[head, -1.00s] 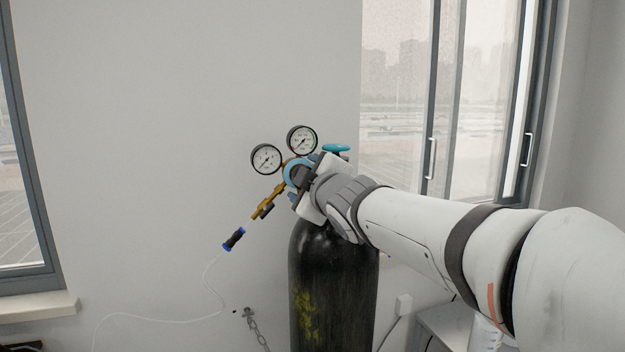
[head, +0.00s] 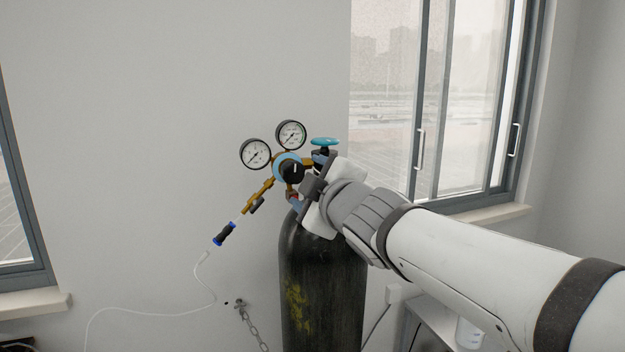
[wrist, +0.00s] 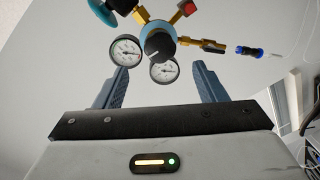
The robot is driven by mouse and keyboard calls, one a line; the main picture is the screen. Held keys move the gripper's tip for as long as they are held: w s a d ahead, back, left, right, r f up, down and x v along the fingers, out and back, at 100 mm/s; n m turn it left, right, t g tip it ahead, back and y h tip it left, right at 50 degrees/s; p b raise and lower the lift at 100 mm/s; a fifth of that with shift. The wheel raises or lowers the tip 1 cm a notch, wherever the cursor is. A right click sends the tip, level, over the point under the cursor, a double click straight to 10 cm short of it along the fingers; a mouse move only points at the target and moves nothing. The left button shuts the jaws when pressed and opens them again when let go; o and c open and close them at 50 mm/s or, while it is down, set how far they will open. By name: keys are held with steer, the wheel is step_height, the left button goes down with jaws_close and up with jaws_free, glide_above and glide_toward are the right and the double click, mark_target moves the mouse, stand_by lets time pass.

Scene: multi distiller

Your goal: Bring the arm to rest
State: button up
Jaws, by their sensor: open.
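My gripper (wrist: 161,90) is open, with its two blue-grey fingers apart and nothing between them in the wrist view. In the head view my gripper (head: 304,178) is just right of and in front of the regulator (head: 279,164). The regulator has a black knob (head: 292,171), two round gauges and brass fittings, and it also shows past my fingertips in the wrist view (wrist: 155,25). I cannot tell the exact gap between the fingers and the regulator. A teal valve wheel (head: 325,142) tops the black gas cylinder (head: 318,290).
A thin white hose (head: 205,285) runs from the regulator's outlet to the lower left. A chain (head: 252,328) hangs from the wall beside the cylinder. A grey cabinet (head: 430,322) with a white bottle stands at lower right. Windows flank the wall.

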steer(key=s+d+f+m+g+h, duration=0.25)
steer(key=d+f+m+h, duration=0.2)
steer(key=d+f, duration=0.3)
steer(key=s+d+f+m+g+h, duration=0.25)
steer(key=d+f+m, duration=0.3)
steer(key=f, duration=0.35)
steer(key=s+d+f+m+g, duration=0.2)
steer(key=s+f+m+g, duration=0.1)
steer(key=s+f, duration=0.3)
steer(key=s+d+f+m+g, duration=0.2)
steer(key=s+f+g, duration=0.3)
steer(key=s, duration=0.4)
steer(key=shift+s+d+f+m+p, duration=0.15)
steer(key=shift+d+f+m+p, duration=0.3)
steer(key=shift+f+m, duration=0.4)
